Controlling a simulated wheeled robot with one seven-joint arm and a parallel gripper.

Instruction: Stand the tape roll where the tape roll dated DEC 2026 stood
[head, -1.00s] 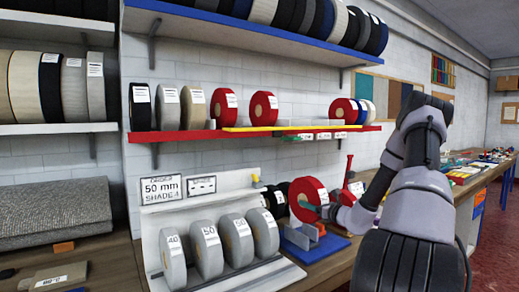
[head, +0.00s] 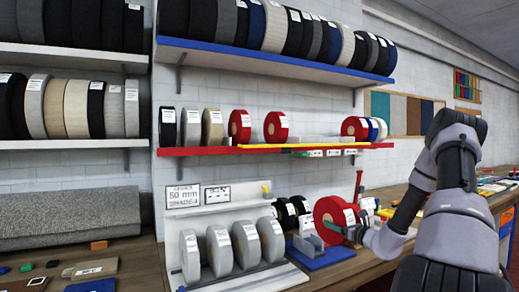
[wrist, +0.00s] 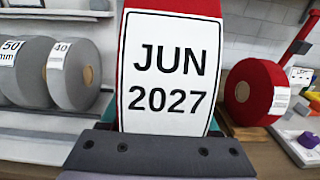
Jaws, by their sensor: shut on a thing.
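A red tape roll (head: 327,212) is held upright by my gripper (head: 336,229), above and behind the blue stand on the bench. In the wrist view the held roll's white label (wrist: 168,75) reads JUN 2027, and the dark jaws are shut on it. Two red rolls (head: 240,126) (head: 276,127) stand apart on the middle shelf (head: 197,151), with another red roll (head: 354,127) at its right end beside blue and white ones. Their labels are too small to read. No label reading DEC 2026 can be made out.
Grey rolls (head: 219,249) stand in a white rack (head: 180,212) under a 50 mm sign. A blue stand (head: 322,260) sits on the bench right of it. Another red roll (wrist: 258,85) stands right in the wrist view. The middle shelf has room between the right-hand red rolls.

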